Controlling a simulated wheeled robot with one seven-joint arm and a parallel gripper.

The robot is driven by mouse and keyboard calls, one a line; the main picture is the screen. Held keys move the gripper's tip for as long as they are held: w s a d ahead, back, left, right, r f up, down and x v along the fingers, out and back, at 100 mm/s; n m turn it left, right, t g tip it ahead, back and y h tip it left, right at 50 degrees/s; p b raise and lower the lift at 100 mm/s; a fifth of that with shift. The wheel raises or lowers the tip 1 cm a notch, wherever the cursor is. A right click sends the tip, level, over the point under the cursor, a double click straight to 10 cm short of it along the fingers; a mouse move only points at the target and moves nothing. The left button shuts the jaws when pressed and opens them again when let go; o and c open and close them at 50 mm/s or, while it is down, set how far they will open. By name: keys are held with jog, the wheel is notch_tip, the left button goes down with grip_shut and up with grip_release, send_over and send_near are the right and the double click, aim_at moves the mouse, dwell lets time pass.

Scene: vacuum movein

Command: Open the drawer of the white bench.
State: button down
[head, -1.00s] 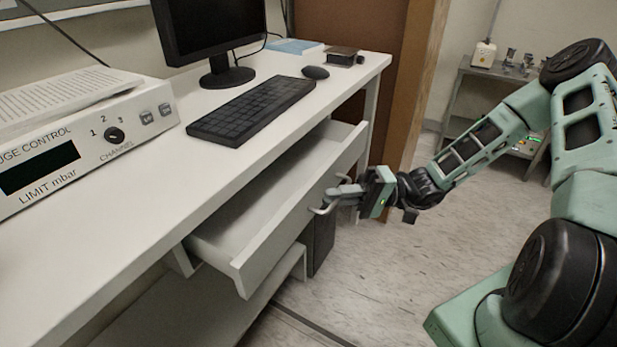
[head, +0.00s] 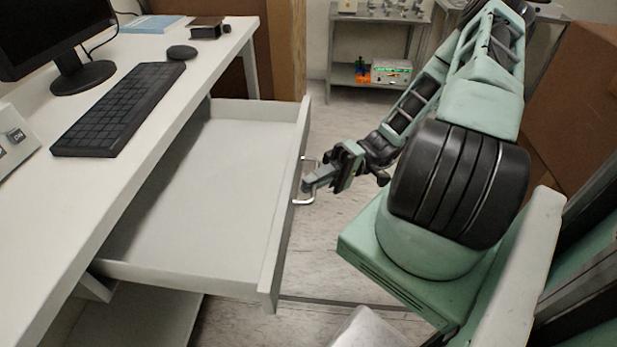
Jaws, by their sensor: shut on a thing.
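The white bench (head: 165,93) runs along the left of the head view. Its drawer (head: 200,185) is pulled far out, and its bare grey-white inside shows empty. The drawer front (head: 285,215) faces right and carries a metal bar handle (head: 304,201). My gripper (head: 311,178) is at the handle, outside the drawer front, with its fingers shut on the handle. The inner part of the drawer is hidden under the bench top.
A keyboard (head: 118,108), a mouse (head: 182,52) and a monitor (head: 40,35) stand on the bench top. A grey shelf cart (head: 375,50) stands at the back. Cardboard boxes (head: 575,120) are at the right. Some floor shows beyond my gripper.

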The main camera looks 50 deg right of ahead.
jog(key=c, duration=1.5)
grip_release()
jog(key=d, duration=0.5)
jog(key=s+d+f+b, duration=0.1)
jog(key=d, duration=0.5)
jog(key=s+d+f+b, duration=0.1)
jog(key=d, duration=0.5)
jog(key=shift+s+f, duration=0.15)
jog(key=shift+s, duration=0.1)
